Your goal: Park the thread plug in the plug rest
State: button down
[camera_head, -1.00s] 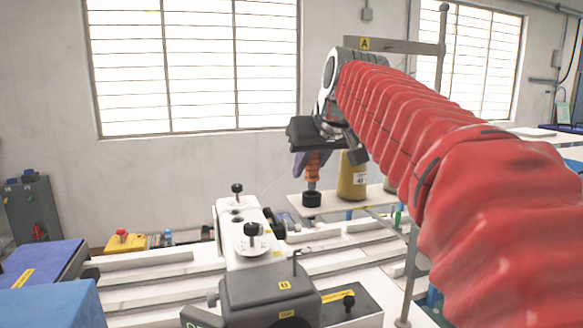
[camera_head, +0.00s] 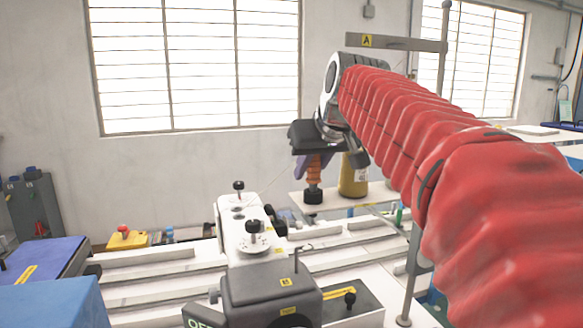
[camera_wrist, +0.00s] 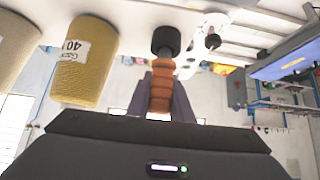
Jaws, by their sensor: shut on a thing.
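The thread plug (camera_head: 314,175) is an orange ribbed handle, upright in the head view. My gripper (camera_head: 309,162) is shut on it from above, with purple fingers on both sides of the handle in the wrist view (camera_wrist: 163,88). The black round plug rest (camera_head: 313,197) is directly below the plug on the pale shelf; it also shows in the wrist view (camera_wrist: 166,40). The plug's lower end meets the top of the rest. Its tip is hidden, and I cannot tell how deep it sits. A thin thread runs from near the plug down to the left.
A yellow thread cone (camera_head: 353,180) stands just right of the plug on the shelf (camera_head: 335,206). It shows large in the wrist view (camera_wrist: 84,70), beside another pale cone (camera_wrist: 15,45). A white machine body (camera_head: 236,225) with black knobs stands left of the rest.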

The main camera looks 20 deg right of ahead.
jog(key=shift+f, duration=1.05)
dwell(0.4)
jog(key=c, duration=1.5)
grip_release()
jog(key=shift+r, duration=0.15)
jog(key=v, duration=1.3)
jog(key=shift+s+r, duration=0.1)
jog(key=shift+s, duration=0.2)
jog(key=s+a+f+g, duration=0.1)
jog(key=s+f, duration=0.5)
jog(key=f, duration=0.6)
jog(key=s+a+f+g, duration=0.1)
jog(key=s+a+f, duration=0.3)
jog(key=f, duration=0.8)
jog(key=s+a+f+g, duration=0.1)
jog(key=s+a+f, duration=0.2)
jog(key=s+f, duration=0.4)
jog(key=shift+s+a+f, duration=0.1)
jog(key=shift+s+f, duration=0.1)
jog(key=shift+f, duration=1.2)
jog(key=shift+s+f, duration=0.2)
jog(key=shift+f, duration=1.25)
